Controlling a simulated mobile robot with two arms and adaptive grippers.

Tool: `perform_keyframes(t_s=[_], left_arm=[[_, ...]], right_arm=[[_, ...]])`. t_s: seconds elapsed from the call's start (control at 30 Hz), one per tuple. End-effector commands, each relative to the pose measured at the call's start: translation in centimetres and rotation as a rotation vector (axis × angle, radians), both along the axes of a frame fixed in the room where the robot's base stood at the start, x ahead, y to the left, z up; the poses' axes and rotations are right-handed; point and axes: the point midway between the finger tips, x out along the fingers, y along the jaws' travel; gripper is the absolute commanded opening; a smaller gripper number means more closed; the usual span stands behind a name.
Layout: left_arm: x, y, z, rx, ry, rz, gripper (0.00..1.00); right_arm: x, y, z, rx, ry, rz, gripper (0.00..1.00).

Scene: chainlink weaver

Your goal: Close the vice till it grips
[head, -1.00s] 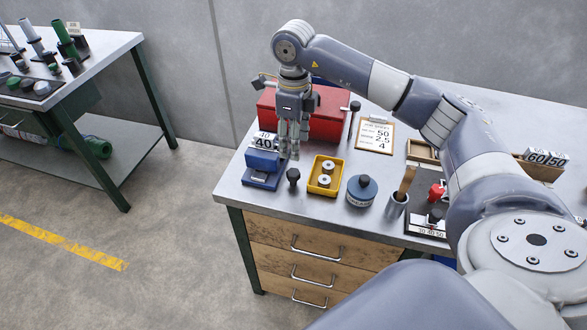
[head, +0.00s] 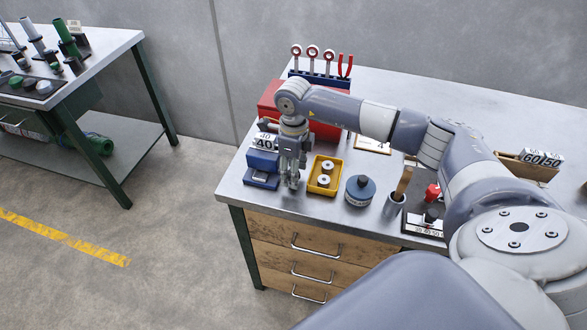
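The blue vice (head: 262,161) stands at the front left corner of the bench. A white block marked 40 (head: 265,141) shows at its top; I cannot tell whether the jaws touch it. My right gripper (head: 292,186) points down just right of the vice, low over the bench. It covers the spot where a black-knobbed piece stood upright, so that piece is hidden. Its fingers look close together, but I cannot tell whether they hold the knob. My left gripper is not in view.
A yellow tray (head: 313,188) with silver rollers sits close right of the gripper. Beyond it are a dark round tin (head: 361,190) and a grey cup (head: 393,206). A red toolbox (head: 267,102) and a rack of tools (head: 318,78) stand behind.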

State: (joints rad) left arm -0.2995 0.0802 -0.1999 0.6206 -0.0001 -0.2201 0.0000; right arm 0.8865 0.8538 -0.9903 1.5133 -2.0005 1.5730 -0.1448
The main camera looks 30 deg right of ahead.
Motion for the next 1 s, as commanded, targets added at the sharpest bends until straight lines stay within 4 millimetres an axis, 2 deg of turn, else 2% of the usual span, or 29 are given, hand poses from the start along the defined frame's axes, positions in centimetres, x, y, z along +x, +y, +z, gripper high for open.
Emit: perform_keyframes(t_s=[0.03,0.2,0.63,1.0], left_arm=[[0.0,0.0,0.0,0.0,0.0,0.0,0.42],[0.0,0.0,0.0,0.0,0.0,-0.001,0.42],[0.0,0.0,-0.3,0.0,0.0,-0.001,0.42],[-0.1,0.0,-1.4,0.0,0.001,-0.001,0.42]], right_arm=[[0.0,0.0,0.0,0.0,0.0,0.0,0.43],[0.0,0.0,0.0,0.0,0.0,0.0,0.05],[0.0,0.0,0.0,0.0,0.0,-0.054,0.05],[0.0,0.1,-0.1,0.002,0.0,-0.326,0.05]])
